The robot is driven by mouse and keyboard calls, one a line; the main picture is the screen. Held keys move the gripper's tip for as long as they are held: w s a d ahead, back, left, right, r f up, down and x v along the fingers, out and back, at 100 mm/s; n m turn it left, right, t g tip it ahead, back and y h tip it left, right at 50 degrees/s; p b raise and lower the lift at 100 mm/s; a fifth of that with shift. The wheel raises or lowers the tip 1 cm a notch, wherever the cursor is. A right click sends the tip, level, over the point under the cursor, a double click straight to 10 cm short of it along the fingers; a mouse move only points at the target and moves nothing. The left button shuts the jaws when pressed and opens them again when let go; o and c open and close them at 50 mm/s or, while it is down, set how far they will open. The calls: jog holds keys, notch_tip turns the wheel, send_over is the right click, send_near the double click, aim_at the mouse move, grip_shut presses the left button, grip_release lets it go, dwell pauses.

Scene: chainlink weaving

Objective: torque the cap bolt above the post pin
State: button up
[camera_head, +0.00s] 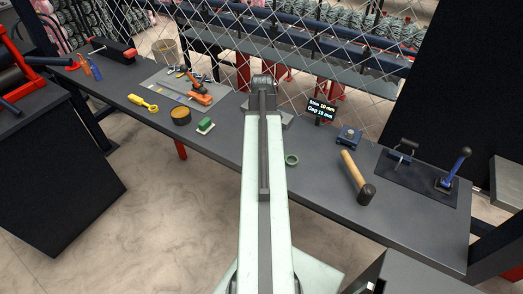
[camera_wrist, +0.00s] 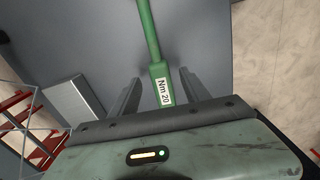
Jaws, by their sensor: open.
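A green torque wrench (camera_wrist: 149,32) with a white label reading "Nm 20" shows in the wrist view, its long bar running up over the grey surface. My gripper (camera_wrist: 160,76) is open, with one finger on each side of the labelled end of the wrench. Gaps show between both fingers and the wrench. In the head view my arm reaches out over the bench and the wrench cannot be made out. I cannot make out the cap bolt or the post pin in either view.
The dark bench (camera_head: 225,143) holds a mallet (camera_head: 354,171), a small display (camera_head: 321,109), a green ring (camera_head: 291,160), a blue block (camera_head: 348,137), a blue-handled lever (camera_head: 455,168) and a green-topped block (camera_head: 205,126). Chain-link mesh (camera_head: 215,35) stands along the bench's back.

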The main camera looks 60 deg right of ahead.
jog(key=shift+f+b, duration=0.3)
jog(key=shift+f, duration=0.6)
jog(key=shift+r, duration=0.2)
grip_shut()
jog(key=shift+r+p, duration=0.1)
jog(key=shift+p, duration=0.25)
